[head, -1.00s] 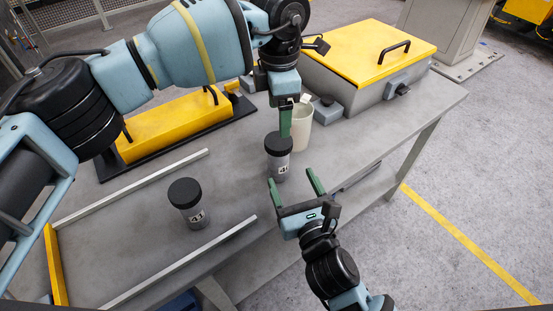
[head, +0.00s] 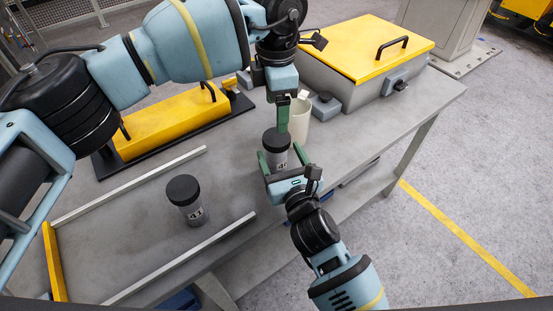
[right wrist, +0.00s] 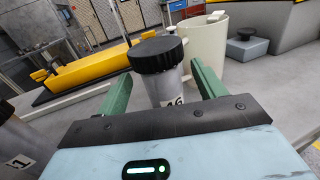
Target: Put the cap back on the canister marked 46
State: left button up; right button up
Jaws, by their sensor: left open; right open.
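The canister marked 46 (head: 279,159) is a grey cylinder standing upright on the bench; its label also shows in the right wrist view (right wrist: 172,102). A black ribbed cap (right wrist: 158,54) sits on its top; I cannot tell whether it is fully tightened. My right gripper (head: 281,152) is open, with one green finger on each side of the canister. In the right wrist view, gaps show between the fingers and the canister. My left gripper (head: 283,117) is open above the cap, pointing down; its fingers overlap in the head view.
A second black-capped canister, marked 41 (head: 189,212), stands left between two pale rails. A cream cup (head: 301,131) stands close behind canister 46. A yellow-lidded grey box (head: 370,55) and a yellow block (head: 165,124) stand at the back. The bench between the canisters is clear.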

jog(key=shift+w+a, duration=0.2)
jog(key=shift+w, duration=0.25)
grip_shut()
pick_arm(q)
jog(key=n, duration=0.4)
jog(key=shift+n, duration=0.3)
jog(key=n, duration=1.5)
jog(key=shift+n, duration=0.4)
jog(key=n, duration=0.6)
jog(key=shift+n, duration=0.4)
